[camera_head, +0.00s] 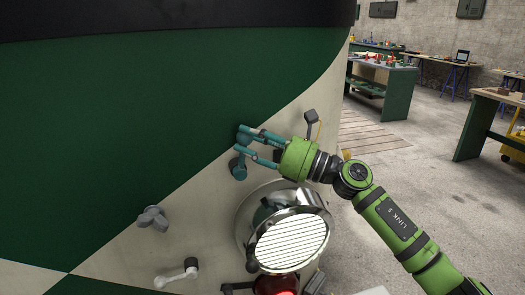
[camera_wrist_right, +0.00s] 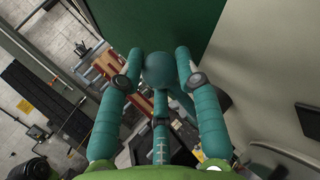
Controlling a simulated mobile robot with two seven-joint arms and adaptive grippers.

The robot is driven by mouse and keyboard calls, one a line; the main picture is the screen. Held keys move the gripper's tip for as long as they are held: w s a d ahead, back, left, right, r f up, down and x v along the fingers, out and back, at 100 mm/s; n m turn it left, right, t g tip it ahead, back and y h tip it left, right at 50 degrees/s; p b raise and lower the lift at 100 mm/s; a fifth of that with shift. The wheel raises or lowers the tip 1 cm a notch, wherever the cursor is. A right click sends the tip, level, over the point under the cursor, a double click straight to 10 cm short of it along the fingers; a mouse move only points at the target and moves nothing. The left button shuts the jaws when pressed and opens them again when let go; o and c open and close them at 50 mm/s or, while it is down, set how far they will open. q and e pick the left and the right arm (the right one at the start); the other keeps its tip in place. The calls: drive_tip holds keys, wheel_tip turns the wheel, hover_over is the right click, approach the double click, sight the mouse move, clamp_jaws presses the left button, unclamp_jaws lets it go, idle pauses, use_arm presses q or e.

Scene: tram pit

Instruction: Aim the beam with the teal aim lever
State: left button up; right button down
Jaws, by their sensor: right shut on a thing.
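The teal aim lever (camera_head: 238,168) stands out from the tram front, above and left of the chrome-rimmed headlamp (camera_head: 291,243). My right gripper (camera_head: 240,140) reaches in from the right with teal fingers and is shut on the lever. In the right wrist view, the lever's round teal knob (camera_wrist_right: 158,68) sits between the two fingertips of the right gripper (camera_wrist_right: 157,62). In the head view the fingers partly hide the lever's upper end. The headlamp's face is bright with slanted stripes. My left gripper is not in view.
The tram front (camera_head: 120,120) is green and cream. A grey knob (camera_head: 152,218) and a light grey lever (camera_head: 177,274) are at lower left. A dark-ended lever (camera_head: 311,117) is above my wrist. A red lamp (camera_head: 275,285) is below the headlamp. Workbenches (camera_head: 385,80) stand far right, beyond open floor.

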drive_tip(key=shift+a, duration=0.15)
drive_tip(key=c, duration=1.1)
unclamp_jaws()
drive_tip(key=shift+c, duration=0.2)
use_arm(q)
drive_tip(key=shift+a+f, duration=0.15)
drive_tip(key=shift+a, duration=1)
use_arm(e)
drive_tip(key=shift+a, duration=0.25)
drive_tip(key=shift+d, duration=0.2)
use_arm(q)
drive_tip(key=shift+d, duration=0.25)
use_arm(e)
drive_tip(key=v, duration=1.1)
drive_tip(key=shift+s+d+f, duration=0.2)
drive_tip(key=shift+s, duration=0.05)
